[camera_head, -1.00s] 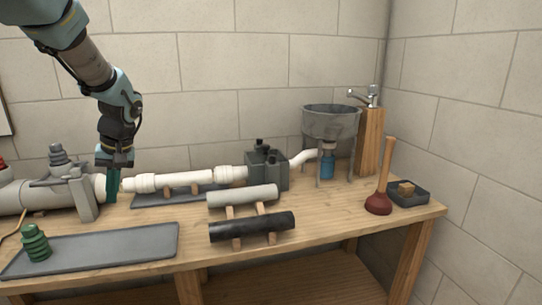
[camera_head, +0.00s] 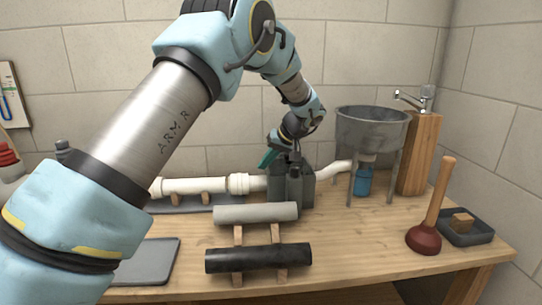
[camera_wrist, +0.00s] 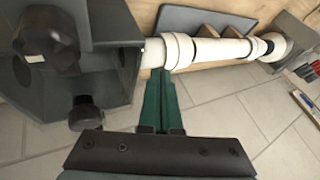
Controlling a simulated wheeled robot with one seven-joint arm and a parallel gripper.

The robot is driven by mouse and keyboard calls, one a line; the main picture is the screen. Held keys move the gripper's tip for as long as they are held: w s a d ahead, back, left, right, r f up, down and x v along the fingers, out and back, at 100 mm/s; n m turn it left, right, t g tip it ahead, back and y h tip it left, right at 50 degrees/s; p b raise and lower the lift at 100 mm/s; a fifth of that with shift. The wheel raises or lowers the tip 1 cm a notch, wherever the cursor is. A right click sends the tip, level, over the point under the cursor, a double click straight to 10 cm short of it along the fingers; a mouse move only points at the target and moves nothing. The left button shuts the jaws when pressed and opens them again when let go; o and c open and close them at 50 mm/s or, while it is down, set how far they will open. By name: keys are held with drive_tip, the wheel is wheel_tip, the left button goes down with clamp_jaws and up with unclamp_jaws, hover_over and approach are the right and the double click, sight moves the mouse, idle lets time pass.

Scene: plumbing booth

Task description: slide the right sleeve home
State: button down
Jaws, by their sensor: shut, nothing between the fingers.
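The white pipe (camera_head: 195,186) runs level along the back of the bench into the dark grey block (camera_head: 293,188). The right sleeve (camera_head: 238,184), a thick white collar, sits around it just left of the block, a short bare length between them. It also shows in the wrist view (camera_wrist: 178,52). The left sleeve (camera_wrist: 262,47) is at the far end of the pipe. My gripper (camera_head: 265,162) has green fingers, shut and empty, above the pipe near the block. In the wrist view the fingertips (camera_wrist: 160,76) appear just short of the right sleeve; contact cannot be told.
The block has dark knobs (camera_wrist: 45,40) close to my gripper. A grey pipe (camera_head: 255,213) and a black pipe (camera_head: 258,258) lie on wooden rests in front. A basin (camera_head: 372,130), plunger (camera_head: 432,215) and small tray (camera_head: 466,230) are at right. My arm covers the left bench.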

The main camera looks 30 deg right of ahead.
sight(238, 178)
drive_tip(key=shift+p+x, duration=0.5)
drive_tip(key=shift+x, duration=2.15)
drive_tip(key=shift+a, duration=0.1)
drive_tip(key=a+b, duration=0.1)
drive_tip(key=w+a+b, duration=0.1)
drive_tip(key=a, duration=0.1)
drive_tip(key=w+a+b, duration=0.1)
drive_tip(key=shift+a+f+b, duration=0.1)
drive_tip(key=shift+a+b, duration=0.1)
drive_tip(key=shift+b, duration=0.2)
drive_tip(key=shift+w+a, duration=0.1)
drive_tip(key=shift+a, duration=0.15)
